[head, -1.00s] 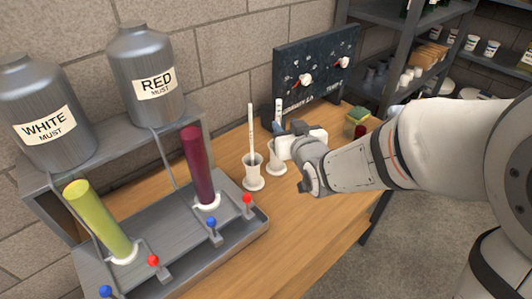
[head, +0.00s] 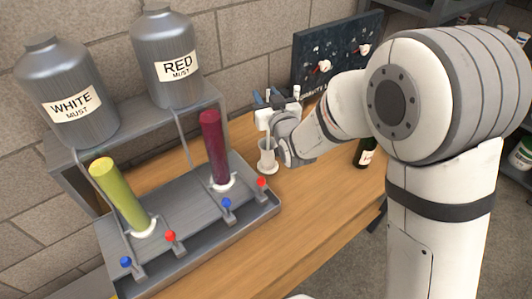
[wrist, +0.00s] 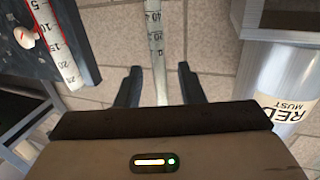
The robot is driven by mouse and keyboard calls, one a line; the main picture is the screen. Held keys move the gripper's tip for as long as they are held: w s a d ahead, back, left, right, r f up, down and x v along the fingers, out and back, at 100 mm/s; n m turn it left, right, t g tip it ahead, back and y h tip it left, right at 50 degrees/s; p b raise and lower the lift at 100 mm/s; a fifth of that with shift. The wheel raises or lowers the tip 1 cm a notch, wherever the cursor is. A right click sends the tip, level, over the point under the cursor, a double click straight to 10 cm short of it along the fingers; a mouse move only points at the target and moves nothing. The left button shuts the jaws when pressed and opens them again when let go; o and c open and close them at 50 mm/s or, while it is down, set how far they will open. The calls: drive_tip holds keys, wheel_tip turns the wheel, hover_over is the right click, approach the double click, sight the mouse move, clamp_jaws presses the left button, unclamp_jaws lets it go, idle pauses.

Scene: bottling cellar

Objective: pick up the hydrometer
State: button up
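The hydrometer, a pale slim stem with a printed scale (wrist: 155,40), runs between my gripper's two dark fingers (wrist: 159,72) in the wrist view. Gaps show on both sides of the stem, so my gripper is open around it. In the head view my gripper (head: 267,99) is above a white cup (head: 267,158) on the wooden bench; I cannot clearly make out the hydrometer there. A second scaled stem with a red line (wrist: 52,40) shows at the left of the wrist view, outside the fingers.
A grey tray (head: 180,232) holds a yellow cylinder (head: 120,195) and a dark red cylinder (head: 214,148). Two steel must tanks (head: 168,60) stand behind. A dark board (head: 340,50) is at the back. A dark bottle (head: 366,152) stands to the right. The front bench is clear.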

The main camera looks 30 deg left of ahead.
drive_tip(key=shift+a, duration=0.1)
clamp_jaws()
drive_tip(key=shift+w, duration=0.1)
drive_tip(key=shift+r, duration=0.1)
idle(0.4)
wheel_tip(320, 180, up, 18)
drive_tip(key=b, duration=0.1)
idle(0.4)
drive_tip(key=c, duration=0.6)
unclamp_jaws()
clamp_jaws()
